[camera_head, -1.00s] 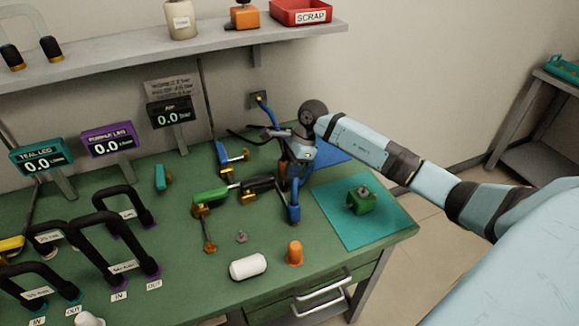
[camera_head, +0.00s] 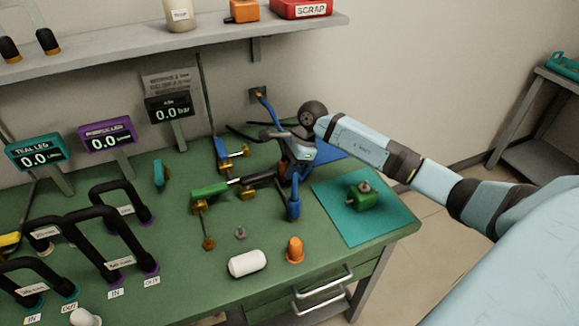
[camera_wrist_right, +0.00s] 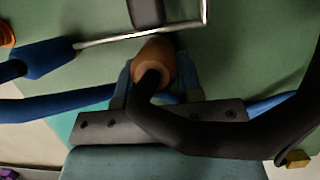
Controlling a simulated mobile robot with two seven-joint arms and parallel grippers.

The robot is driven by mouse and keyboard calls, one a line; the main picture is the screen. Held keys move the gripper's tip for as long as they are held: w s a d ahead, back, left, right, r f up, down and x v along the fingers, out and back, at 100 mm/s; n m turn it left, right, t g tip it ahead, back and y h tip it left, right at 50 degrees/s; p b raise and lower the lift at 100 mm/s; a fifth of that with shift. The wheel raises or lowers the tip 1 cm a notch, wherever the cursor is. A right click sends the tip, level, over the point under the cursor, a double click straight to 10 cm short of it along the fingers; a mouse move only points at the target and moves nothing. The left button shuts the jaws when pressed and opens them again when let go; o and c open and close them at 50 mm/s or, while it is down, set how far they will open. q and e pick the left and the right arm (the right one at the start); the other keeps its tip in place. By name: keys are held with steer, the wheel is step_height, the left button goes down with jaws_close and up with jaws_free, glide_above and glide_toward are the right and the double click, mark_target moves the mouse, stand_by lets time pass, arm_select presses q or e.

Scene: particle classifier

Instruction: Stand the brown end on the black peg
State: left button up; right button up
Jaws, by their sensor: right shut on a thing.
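My right gripper (camera_head: 297,150) is low over the back right of the green bench. In the right wrist view, it (camera_wrist_right: 157,85) is shut around a brown cylindrical end (camera_wrist_right: 153,55), with a black curved tube (camera_wrist_right: 200,140) running from it to the right. In the head view the brown end is hidden by the gripper. A dark cylinder (camera_head: 262,179) stands or lies just left of the gripper, and a dark body (camera_wrist_right: 150,10) shows beyond the brown end in the wrist view. I cannot tell which is the black peg. My left gripper is not in view.
A blue tube end (camera_head: 293,207) is in front of the gripper. A green-handled valve (camera_head: 208,191) is to its left. A white cylinder (camera_head: 247,263) and orange piece (camera_head: 295,250) lie in front. Black hose loops (camera_head: 120,195) fill the left.

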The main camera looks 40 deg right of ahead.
arm_select(q)
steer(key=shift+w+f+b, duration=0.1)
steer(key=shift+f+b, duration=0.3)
steer(key=shift+b, duration=0.2)
arm_select(e)
steer(key=shift+f, duration=0.8)
steer(key=o, duration=1)
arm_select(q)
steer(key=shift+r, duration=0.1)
arm_select(e)
steer(key=shift+v, duration=1.05)
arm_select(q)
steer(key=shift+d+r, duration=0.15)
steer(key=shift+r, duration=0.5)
arm_select(e)
steer(key=v, duration=1.1)
steer(key=shift+r, duration=0.4)
steer(key=shift+s+d, duration=0.1)
steer(key=shift+d, duration=0.05)
